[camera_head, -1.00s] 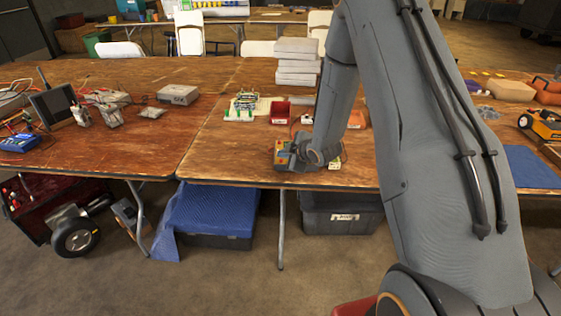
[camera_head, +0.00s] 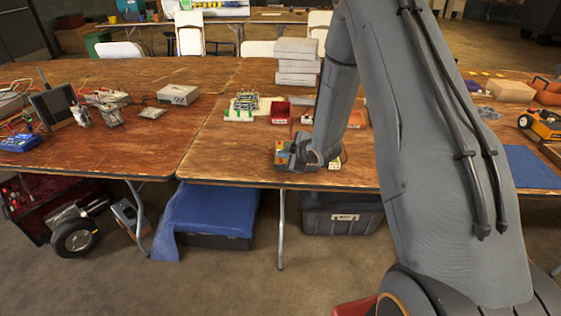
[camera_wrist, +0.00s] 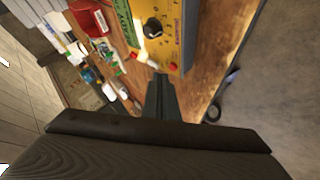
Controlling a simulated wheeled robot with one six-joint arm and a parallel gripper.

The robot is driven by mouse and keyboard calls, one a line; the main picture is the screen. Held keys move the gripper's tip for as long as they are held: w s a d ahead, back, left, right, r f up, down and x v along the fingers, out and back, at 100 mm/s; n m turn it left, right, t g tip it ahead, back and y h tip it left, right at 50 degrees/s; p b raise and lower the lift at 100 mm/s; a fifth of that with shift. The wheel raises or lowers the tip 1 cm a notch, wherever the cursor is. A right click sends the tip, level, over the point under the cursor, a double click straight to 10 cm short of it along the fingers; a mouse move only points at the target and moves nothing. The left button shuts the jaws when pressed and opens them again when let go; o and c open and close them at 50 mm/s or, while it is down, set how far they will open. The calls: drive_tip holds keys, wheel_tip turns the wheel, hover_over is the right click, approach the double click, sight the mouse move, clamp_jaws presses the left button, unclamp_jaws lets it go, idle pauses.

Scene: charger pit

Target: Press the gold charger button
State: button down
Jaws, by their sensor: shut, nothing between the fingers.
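A yellow charger with a black knob (camera_wrist: 153,28) fills the top middle of the wrist view, its yellow face (camera_wrist: 174,42) lettered along the sides. A small red button (camera_wrist: 172,66) sits near its lower edge, and another small red part (camera_wrist: 135,56) is at its lower left corner. My gripper (camera_wrist: 161,80) is shut and empty, with its tips beside the charger's lower edge, close to the red button. I cannot tell whether they touch. In the head view my gripper (camera_head: 286,160) is low over the table, and the charger (camera_head: 281,146) is mostly hidden behind it.
The brown table (camera_head: 225,160) has free room left of my gripper. A red bin (camera_head: 280,113) and a green-and-white rack (camera_head: 241,108) stand behind. Stacked white boxes (camera_head: 297,62) are farther back. A small yellow-and-red item (camera_head: 335,163) lies right of my gripper, near the front edge.

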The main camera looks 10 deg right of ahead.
drive_tip(key=shift+f, duration=0.1)
idle(0.4)
drive_tip(key=shift+f+b, duration=0.3)
drive_tip(key=shift+b, duration=0.05)
drive_tip(key=shift+w+f, duration=0.1)
drive_tip(key=shift+f, duration=0.25)
idle(0.6)
drive_tip(key=shift+r, duration=0.8)
drive_tip(key=r+p, duration=0.2)
drive_tip(key=s+r+p, duration=0.1)
drive_tip(key=r, duration=0.2)
drive_tip(key=shift+a+p, duration=0.1)
drive_tip(key=shift+p, duration=0.25)
drive_tip(key=shift+f, duration=0.1)
idle(0.7)
